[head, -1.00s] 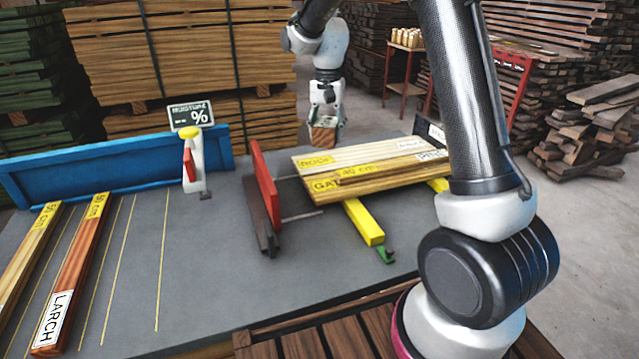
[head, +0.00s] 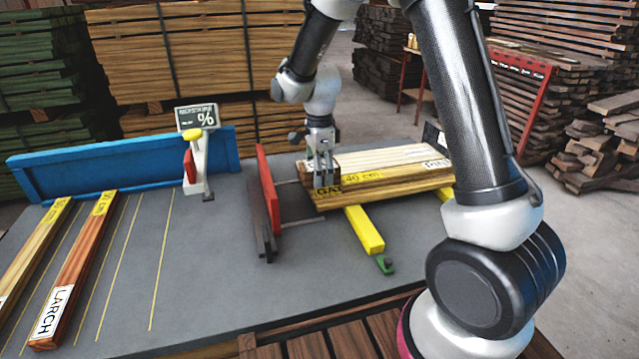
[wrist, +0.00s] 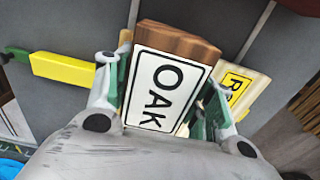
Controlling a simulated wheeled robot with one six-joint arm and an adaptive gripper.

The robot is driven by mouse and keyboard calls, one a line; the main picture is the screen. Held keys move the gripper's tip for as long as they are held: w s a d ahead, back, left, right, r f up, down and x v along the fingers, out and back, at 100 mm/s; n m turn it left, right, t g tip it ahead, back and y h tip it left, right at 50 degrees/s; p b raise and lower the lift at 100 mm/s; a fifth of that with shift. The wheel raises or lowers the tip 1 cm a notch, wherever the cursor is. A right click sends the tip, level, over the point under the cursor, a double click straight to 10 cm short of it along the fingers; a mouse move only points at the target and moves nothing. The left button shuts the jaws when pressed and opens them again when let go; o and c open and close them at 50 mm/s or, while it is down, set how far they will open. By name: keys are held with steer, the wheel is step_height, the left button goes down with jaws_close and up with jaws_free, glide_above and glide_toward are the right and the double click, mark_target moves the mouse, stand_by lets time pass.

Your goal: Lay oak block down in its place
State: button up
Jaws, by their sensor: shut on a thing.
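The oak block (wrist: 160,90) is brown wood with a white OAK label, and fills the middle of the wrist view. My gripper (wrist: 165,85) is shut on it, with a green-lined finger on each side. In the head view my gripper (head: 322,172) is above the near left end of a stack of pale boards (head: 385,160) with yellow tags. The block is mostly hidden behind the fingers there. I cannot tell whether it touches the boards. Which spot is the block's place is not clear from these frames.
A red-faced stop (head: 267,190) stands left of the boards, and a yellow bar (head: 364,228) sticks out below them. A moisture meter (head: 196,165) stands by the blue fence (head: 120,168). A larch board (head: 75,270) lies at left.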

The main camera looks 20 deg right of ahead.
steer(key=shift+f, duration=1.65)
steer(key=o, duration=1.2)
steer(key=shift+f, duration=0.1)
